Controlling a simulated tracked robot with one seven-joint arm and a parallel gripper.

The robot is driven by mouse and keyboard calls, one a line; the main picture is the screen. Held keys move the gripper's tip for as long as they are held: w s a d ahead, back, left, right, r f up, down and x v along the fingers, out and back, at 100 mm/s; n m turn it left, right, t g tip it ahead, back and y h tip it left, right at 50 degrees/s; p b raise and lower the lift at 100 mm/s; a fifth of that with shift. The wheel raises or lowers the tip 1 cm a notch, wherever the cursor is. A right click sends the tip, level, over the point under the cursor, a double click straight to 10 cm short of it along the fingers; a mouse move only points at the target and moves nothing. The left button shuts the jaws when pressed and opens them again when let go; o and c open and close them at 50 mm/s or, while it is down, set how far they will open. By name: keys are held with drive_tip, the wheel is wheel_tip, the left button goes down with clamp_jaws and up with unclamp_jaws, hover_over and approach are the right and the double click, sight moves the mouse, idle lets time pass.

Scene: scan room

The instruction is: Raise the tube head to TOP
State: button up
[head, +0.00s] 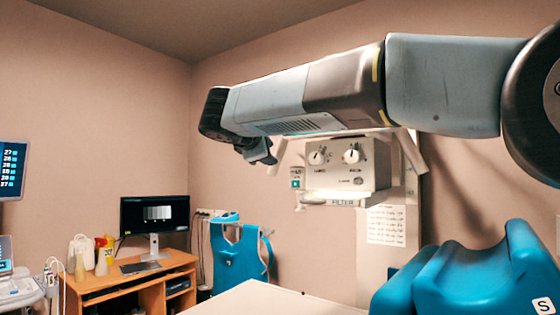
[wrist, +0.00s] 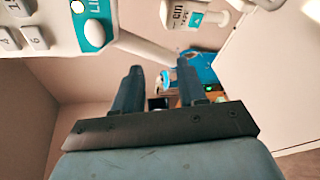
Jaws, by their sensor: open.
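The tube head (head: 350,182) is a pale box with two dark-centred knobs on its front and a FILTER label below, at the far wall in the head view. Slanted pale bars stick out at its sides. My gripper (head: 260,153) hangs in front of its left side, below my arm, which hides its top. In the wrist view my gripper (wrist: 158,72) is open, with nothing between its fingers. A white housing (wrist: 80,25) with number keys and a teal button panel lies upper left there. A white bar (wrist: 145,48) runs from it behind the fingers. No TOP mark is readable.
A wooden desk (head: 135,282) with a monitor (head: 155,213) stands at the left back. A blue apron (head: 240,258) hangs beside it. A pale tabletop (head: 260,302) lies at the front, with blue cushions (head: 450,280) at right. A cart stands at far left.

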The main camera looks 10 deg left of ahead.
sight(280, 159)
drive_tip(key=w+n+t, duration=0.1)
drive_tip(key=w+n, duration=0.2)
drive_tip(key=w, duration=0.1)
drive_tip(key=w+f+n, duration=0.1)
drive_tip(key=w+n, duration=0.2)
drive_tip(key=w, duration=0.1)
drive_tip(key=w+n+t+h, duration=0.1)
drive_tip(key=w+n, duration=0.2)
drive_tip(key=w, duration=0.1)
drive_tip(key=shift+w+d+f+t, duration=0.15)
drive_tip(key=shift+w+d+t, duration=0.15)
drive_tip(key=shift+w, duration=0.1)
idle(0.3)
clamp_jaws()
